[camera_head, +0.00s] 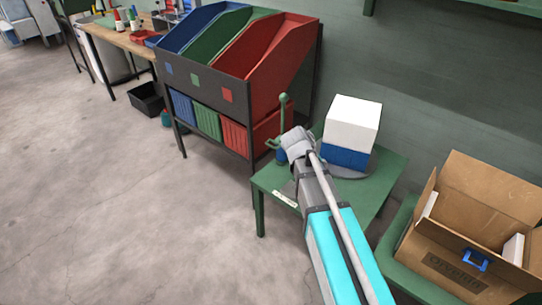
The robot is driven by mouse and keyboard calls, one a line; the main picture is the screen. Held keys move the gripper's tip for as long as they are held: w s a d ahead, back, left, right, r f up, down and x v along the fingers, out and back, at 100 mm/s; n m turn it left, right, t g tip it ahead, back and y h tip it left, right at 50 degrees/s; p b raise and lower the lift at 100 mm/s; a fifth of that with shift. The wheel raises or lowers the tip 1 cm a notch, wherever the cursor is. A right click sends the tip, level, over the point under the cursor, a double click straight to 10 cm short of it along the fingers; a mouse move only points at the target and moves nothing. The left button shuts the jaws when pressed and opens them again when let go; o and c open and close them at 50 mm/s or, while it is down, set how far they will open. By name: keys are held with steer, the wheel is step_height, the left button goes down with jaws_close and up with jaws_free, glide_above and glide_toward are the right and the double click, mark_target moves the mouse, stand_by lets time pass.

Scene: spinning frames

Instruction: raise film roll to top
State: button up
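A green post (284,112) with a round knob on top stands at the back left of a small green table (268,182). A small blue piece (281,156) shows low on the post, beside my gripper; it may be the film roll, but most of it is hidden. My gripper (286,143) is at the post, just above the tabletop. Its fingers are too small and covered to show whether they are open or whether they touch the roll. A box (351,120), white above and blue below, stands on a grey disc (346,172) right of the post.
A dark rack (205,88) with blue, green and red bins stands left of the table. An open cardboard box (441,262) with a blue clip sits at the right. A workbench (112,36) is far left. The floor (110,190) in front is clear.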

steer(key=w+a+f+n+t+h+b, duration=0.4)
steer(key=w+a+f+b, duration=0.3)
steer(key=w+a+b, duration=0.4)
steer(key=n+t+b, duration=0.3)
steer(key=t+b, duration=0.2)
steer(key=b, duration=0.4)
glide_toward(271, 146)
steer(key=s+a, duration=0.2)
steer(key=s, duration=0.1)
steer(key=shift+d+r+y, duration=0.15)
steer(key=shift+r+y, duration=0.1)
steer(key=shift+y, duration=0.15)
steer(key=shift+w+d, duration=0.1)
steer(key=shift+w, duration=0.1)
steer(key=b+x, duration=0.3)
steer(key=x, duration=1)
steer(key=shift+w+d+r, duration=0.1)
steer(key=shift+w+d, duration=0.05)
steer(key=shift+w, duration=0.1)
jaws_close()
